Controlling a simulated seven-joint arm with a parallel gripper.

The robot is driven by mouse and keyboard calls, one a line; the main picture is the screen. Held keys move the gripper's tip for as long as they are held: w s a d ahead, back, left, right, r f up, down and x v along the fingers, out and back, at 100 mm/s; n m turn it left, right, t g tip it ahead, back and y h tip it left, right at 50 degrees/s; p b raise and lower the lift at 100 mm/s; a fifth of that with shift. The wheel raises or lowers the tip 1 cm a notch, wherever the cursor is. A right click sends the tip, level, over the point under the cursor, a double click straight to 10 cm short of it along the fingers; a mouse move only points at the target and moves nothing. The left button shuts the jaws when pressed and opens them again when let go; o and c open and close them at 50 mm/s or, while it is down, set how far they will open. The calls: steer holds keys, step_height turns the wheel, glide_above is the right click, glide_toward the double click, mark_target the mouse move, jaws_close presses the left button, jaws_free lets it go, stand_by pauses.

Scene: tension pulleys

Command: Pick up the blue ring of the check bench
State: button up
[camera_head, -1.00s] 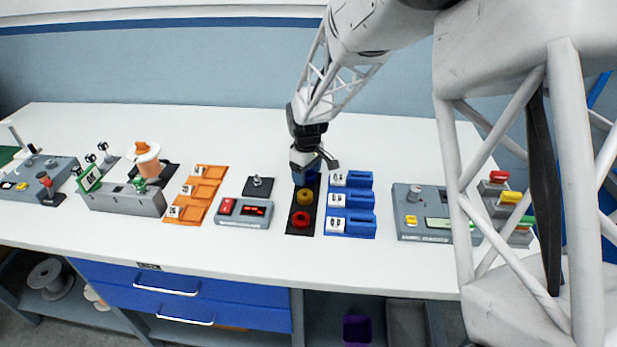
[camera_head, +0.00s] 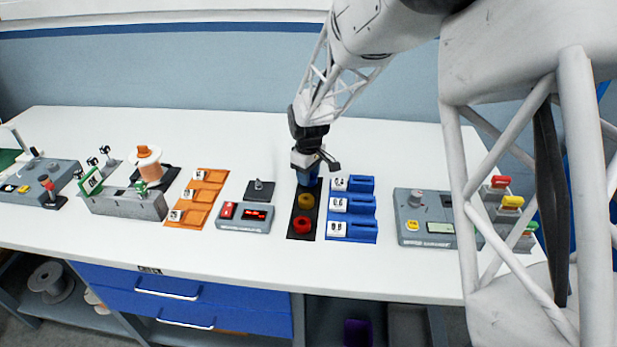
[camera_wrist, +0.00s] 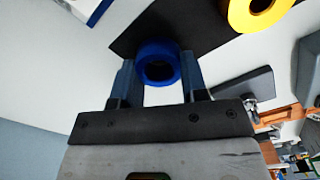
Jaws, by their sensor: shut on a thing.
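The blue ring (camera_wrist: 157,50) sits between the two fingers of my gripper (camera_wrist: 159,75) in the wrist view, and the fingers are shut on it. In the head view my gripper (camera_head: 312,170) points down at the far end of the black mat (camera_head: 292,222). A little of the blue ring (camera_head: 313,177) shows below the fingers there. I cannot tell whether the ring touches the mat. The yellow ring (camera_head: 305,201) and the red ring (camera_head: 302,225) lie nearer the front of the mat.
Blue trays with white tags (camera_head: 363,228) stand right of the mat. A grey box with a red display (camera_head: 245,217) and a small dark plate (camera_head: 259,190) are on its left. Orange trays (camera_head: 197,197) are farther left. The table behind the gripper is clear.

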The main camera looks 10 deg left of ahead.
step_height(320, 180, up, 9)
steer(key=shift+r, duration=0.15)
stand_by(0.4)
steer(key=shift+r, duration=0.1)
stand_by(0.5)
steer(key=shift+r, duration=2.4)
steer(key=s+a+f, duration=0.2)
steer(key=a, duration=0.5)
steer(key=s+a+f, duration=0.1)
steer(key=s+a, duration=0.2)
steer(key=a, duration=0.4)
steer(key=shift+f, duration=0.35)
steer(key=shift+f, duration=0.2)
steer(key=shift+f, duration=2.15)
